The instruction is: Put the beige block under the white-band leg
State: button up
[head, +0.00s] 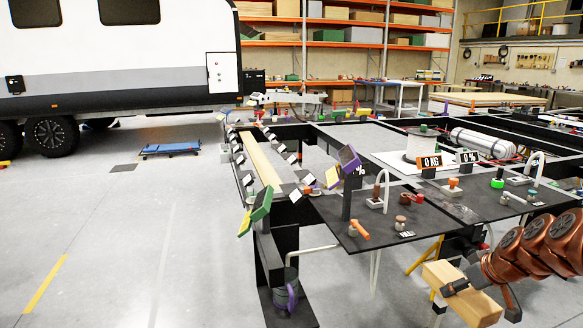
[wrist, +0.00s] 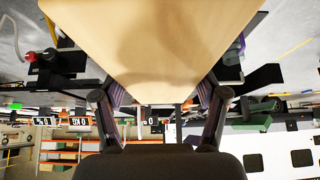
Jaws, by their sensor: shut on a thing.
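The beige block (head: 459,287) is a long wooden-looking piece held in the air at the lower right, beside the chassis frame. My gripper (head: 483,297) is shut on it, with fingers on opposite sides. In the wrist view the block (wrist: 150,45) fills the upper middle, and the fingers of my gripper (wrist: 160,105) press in from both sides. I cannot make out a leg with a white band in either view. A grey cylinder with a purple band (head: 290,295) stands at the frame's near left corner.
The black chassis frame (head: 271,257) fills the middle and right. A dark panel (head: 365,225) carries small fittings and taps. A yellow support (head: 424,254) stands below it. Open grey floor (head: 130,240) lies to the left, with a blue creeper (head: 171,148) near the caravan (head: 120,60).

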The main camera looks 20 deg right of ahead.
jog(key=shift+w+a+f, duration=0.1)
jog(key=shift+w+a, duration=0.3)
jog(key=shift+w, duration=0.25)
jog(key=shift+w+a, duration=0.4)
jog(key=shift+w, duration=0.2)
jog(key=w+a, duration=1.2)
jog(key=a, duration=0.4)
jog(key=w+a+r, duration=0.1)
jog(key=w+a, duration=0.1)
jog(key=a, duration=0.9)
jog(key=w+a+r, duration=0.1)
jog(key=w+a, duration=0.1)
jog(key=a, duration=0.9)
jog(key=w+r+p, duration=0.3)
jog(key=r+p, duration=0.5)
jog(key=p, duration=0.6)
jog(key=s+f, duration=0.5)
jog(key=f, duration=0.2)
jog(key=shift+s+d, duration=0.15)
jog(key=shift+d, duration=0.15)
